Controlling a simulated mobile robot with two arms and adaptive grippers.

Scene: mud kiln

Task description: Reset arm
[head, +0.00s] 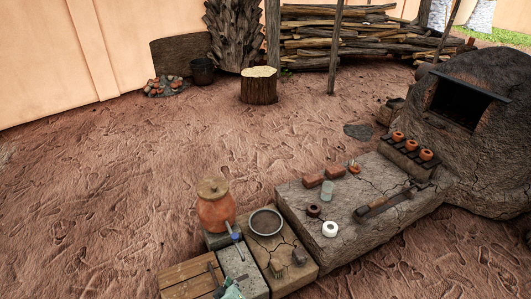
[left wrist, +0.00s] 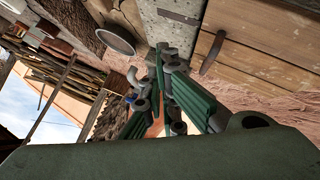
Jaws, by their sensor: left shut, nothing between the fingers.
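My left gripper (head: 231,291) shows at the bottom edge of the head view, over the front of the stone block beside the wooden boards. Its green fingers (left wrist: 168,75) fill the middle of the left wrist view. The fingers are closed together with nothing between them. Most of the left arm is out of the head view. My right gripper is in neither view.
Wooden boards (head: 186,279) with a dark tool, a lidded clay jar (head: 215,208) and a round metal pan (head: 265,222) are close by. A stone slab (head: 345,218) with bricks and small items leads to the mud kiln (head: 475,130). The dirt floor behind is open.

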